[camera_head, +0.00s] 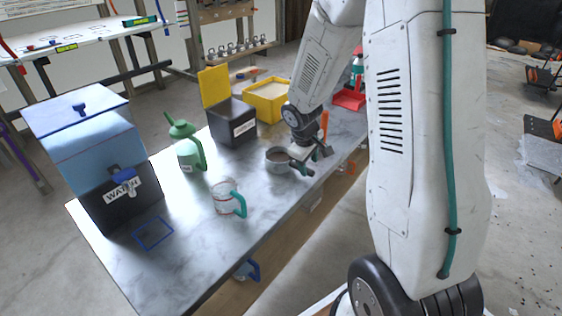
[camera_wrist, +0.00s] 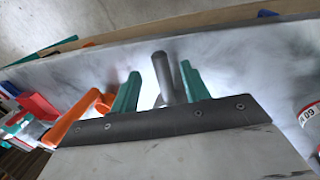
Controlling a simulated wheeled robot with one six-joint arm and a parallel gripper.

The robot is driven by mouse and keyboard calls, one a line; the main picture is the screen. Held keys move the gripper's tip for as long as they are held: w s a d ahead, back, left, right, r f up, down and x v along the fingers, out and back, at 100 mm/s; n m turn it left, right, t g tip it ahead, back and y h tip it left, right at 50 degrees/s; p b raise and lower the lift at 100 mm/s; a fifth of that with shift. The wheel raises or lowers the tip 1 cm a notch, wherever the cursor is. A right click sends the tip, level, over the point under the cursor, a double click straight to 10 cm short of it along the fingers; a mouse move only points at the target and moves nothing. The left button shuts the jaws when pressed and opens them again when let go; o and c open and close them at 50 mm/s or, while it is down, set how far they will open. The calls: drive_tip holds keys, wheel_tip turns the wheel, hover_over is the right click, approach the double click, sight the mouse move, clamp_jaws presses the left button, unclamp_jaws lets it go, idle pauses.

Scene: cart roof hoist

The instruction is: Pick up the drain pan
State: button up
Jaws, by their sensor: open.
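A small round grey pan (camera_head: 278,160) with a brownish inside stands on the grey bench top; I take it to be the drain pan. My gripper (camera_head: 303,163) is low over the bench, just right of the pan. In the wrist view my gripper (camera_wrist: 158,88) has its two teal fingers apart. A grey handle-like piece (camera_wrist: 163,72) shows between them, with gaps at its sides. It looks like the pan's handle, but I cannot be sure. The pan's body is not clear in the wrist view; a grey plate covers the lower part.
An orange object (camera_wrist: 75,118) is left of the fingers. A clear jug (camera_head: 226,198), green can (camera_head: 190,152), black bin (camera_head: 232,125), yellow tray (camera_head: 268,98), blue-topped box (camera_head: 92,150) and red tray (camera_head: 349,99) stand on the bench. Bare bench lies around the jug.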

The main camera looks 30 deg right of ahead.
sight(308, 169)
drive_tip(key=x, duration=0.5)
drive_tip(key=shift+w+a, duration=0.15)
drive_tip(key=shift+w, duration=0.2)
clamp_jaws()
drive_tip(key=shift+r, duration=0.1)
